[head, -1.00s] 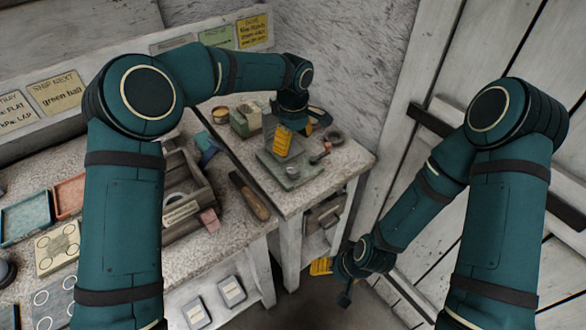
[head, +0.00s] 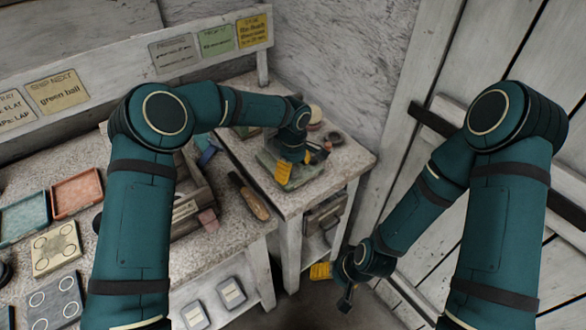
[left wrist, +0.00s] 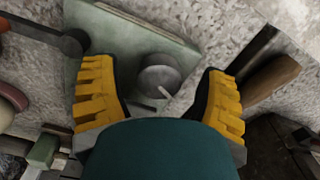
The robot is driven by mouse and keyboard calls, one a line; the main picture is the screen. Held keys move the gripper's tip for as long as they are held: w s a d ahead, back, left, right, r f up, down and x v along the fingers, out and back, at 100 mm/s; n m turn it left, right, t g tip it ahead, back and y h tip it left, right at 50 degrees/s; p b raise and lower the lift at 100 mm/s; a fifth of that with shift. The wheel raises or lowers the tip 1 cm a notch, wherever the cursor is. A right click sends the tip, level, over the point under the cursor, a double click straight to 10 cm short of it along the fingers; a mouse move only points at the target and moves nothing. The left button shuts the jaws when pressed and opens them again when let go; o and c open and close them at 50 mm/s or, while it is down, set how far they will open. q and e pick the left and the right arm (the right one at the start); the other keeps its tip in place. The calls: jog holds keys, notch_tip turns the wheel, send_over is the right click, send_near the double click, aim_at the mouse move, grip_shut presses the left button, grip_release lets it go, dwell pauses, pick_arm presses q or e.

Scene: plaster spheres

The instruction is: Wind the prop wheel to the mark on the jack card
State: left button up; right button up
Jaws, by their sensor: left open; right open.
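A round grey wheel (left wrist: 160,76) with a pale line on it stands on a grey-green base plate (left wrist: 130,30) in the left wrist view. My left gripper (left wrist: 156,70) is open, with one yellow finger on each side of the wheel and a gap to both. In the head view my left gripper (head: 298,165) is over the plate (head: 302,181) on the side table, and hides the wheel. Cards hang on the back board, among them a yellow card (head: 252,31); I cannot tell which is the jack card. My right gripper (head: 334,283) is open and empty, low beside the side table.
A wooden-handled tool (head: 250,197) lies left of the plate. A wooden box (head: 190,220) and shallow trays (head: 77,194) stand on the left bench. A dark ring (head: 334,137) and a round pot (head: 315,115) are at the side table's back. The wall is close behind.

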pick_arm(q)
jog(key=c, duration=1.2)
jog(key=shift+m, duration=0.4)
jog(key=m, duration=0.4)
jog(key=shift+m, duration=0.4)
jog(key=m, duration=0.5)
jog(key=shift+s, duration=0.1)
jog(key=shift+c, duration=0.2)
jog(key=shift+m, duration=0.3)
jog(key=o, duration=1.2)
jog(key=shift+o, duration=0.2)
jog(key=shift+r, duration=0.1)
